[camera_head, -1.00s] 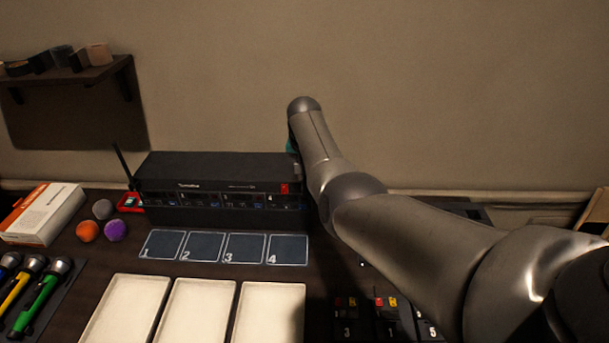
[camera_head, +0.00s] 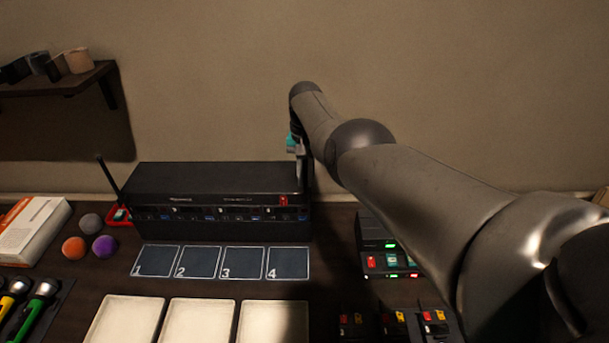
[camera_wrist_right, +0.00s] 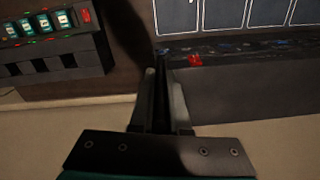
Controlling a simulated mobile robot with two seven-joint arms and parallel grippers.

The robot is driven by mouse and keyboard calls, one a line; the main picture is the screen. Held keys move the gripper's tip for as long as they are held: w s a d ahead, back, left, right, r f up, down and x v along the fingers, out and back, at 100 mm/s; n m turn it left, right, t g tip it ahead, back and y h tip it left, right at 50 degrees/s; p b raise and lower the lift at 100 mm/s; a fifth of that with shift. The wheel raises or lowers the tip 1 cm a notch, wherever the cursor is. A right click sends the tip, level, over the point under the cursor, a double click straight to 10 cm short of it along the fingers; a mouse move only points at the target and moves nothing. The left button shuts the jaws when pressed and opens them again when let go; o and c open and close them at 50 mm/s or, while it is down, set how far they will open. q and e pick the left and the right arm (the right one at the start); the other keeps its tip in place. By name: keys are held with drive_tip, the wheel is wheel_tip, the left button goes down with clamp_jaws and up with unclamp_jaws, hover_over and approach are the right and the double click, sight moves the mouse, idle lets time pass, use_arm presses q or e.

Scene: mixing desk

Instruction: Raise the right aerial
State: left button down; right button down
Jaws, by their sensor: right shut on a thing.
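The black receiver unit (camera_head: 220,178) stands at the back of the desk. Its left aerial (camera_head: 107,178) rises from the left end, leaning left. My right gripper (camera_head: 303,170) is at the receiver's right rear end, pointing down, partly hidden by my arm. In the right wrist view, its fingers (camera_wrist_right: 163,92) are shut on a thin dark rod, the right aerial (camera_wrist_right: 162,112), beside the receiver's corner (camera_wrist_right: 205,95). The aerial is mostly hidden between the fingers, so its exact tilt cannot be told. My left gripper is in neither view.
Numbered dark pads (camera_head: 203,262) and white trays (camera_head: 200,320) lie before the receiver. A box with lit switches (camera_head: 388,250) stands right, under my arm. Coloured balls (camera_head: 75,248) and a white-orange carton (camera_head: 30,230) are left. A wall shelf (camera_head: 60,80) is upper left.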

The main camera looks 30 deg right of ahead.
drive_tip(key=c, duration=0.9)
unclamp_jaws()
drive_tip(key=shift+r, duration=0.3)
wheel_tip(320, 180, up, 6)
drive_tip(key=p, duration=0.3)
drive_tip(key=shift+w+f, duration=0.1)
drive_tip(key=shift+f, duration=0.05)
wheel_tip(320, 180, up, 9)
drive_tip(key=shift+f, duration=0.1)
